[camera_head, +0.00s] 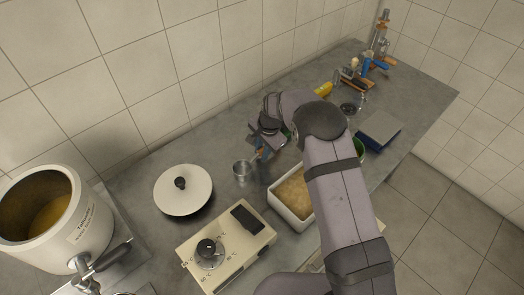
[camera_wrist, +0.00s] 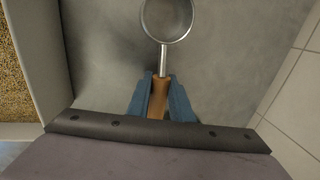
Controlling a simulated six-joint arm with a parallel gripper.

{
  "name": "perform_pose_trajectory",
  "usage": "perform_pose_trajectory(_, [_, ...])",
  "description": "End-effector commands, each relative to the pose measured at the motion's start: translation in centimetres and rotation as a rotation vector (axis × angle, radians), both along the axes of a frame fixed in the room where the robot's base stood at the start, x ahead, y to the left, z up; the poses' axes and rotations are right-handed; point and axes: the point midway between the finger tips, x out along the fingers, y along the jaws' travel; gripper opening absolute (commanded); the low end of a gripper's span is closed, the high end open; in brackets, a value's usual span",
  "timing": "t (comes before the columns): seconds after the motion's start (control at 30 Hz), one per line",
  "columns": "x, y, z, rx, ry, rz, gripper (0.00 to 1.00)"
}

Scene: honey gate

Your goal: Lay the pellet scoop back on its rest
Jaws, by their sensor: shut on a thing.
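The pellet scoop has a round metal cup (camera_wrist: 167,20) and a wooden handle (camera_wrist: 158,100). My gripper (camera_wrist: 160,88) is shut on the handle, with a blue finger on each side. The cup points away from my gripper and looks empty. In the head view the scoop cup (camera_head: 242,170) shows over the grey counter, left of the white pellet tub (camera_head: 275,203) and right of the white lid. My gripper (camera_head: 259,151) is partly hidden by my arm there. I cannot tell the cup's exact height above the counter. I cannot make out the scoop's rest in either view.
A white lid (camera_head: 183,191) with a black knob lies left of the scoop. A cream heater box with a dial (camera_head: 225,245) stands in front. A large honey tank (camera_head: 50,215) is at left. The tiled wall runs behind.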

Motion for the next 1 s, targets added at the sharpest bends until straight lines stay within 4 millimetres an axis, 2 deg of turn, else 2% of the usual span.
perform_pose_trajectory(0.3, [0.0, 0.0, -0.1, -0.001, 0.001, 0.000, 0.00])
perform_pose_trajectory(0.33, [0.0, 0.0, -0.1, -0.001, 0.001, 0.000, 0.27])
perform_pose_trajectory(0.4, [0.0, 0.0, -0.2, -0.001, 0.001, 0.000, 0.41])
perform_pose_trajectory(0.77, [0.0, 0.0, 0.1, -0.001, 0.001, 0.000, 0.41])
perform_pose_trajectory(1.0, [-0.2, -0.2, 1.7, -0.001, 0.001, 0.000, 0.41])
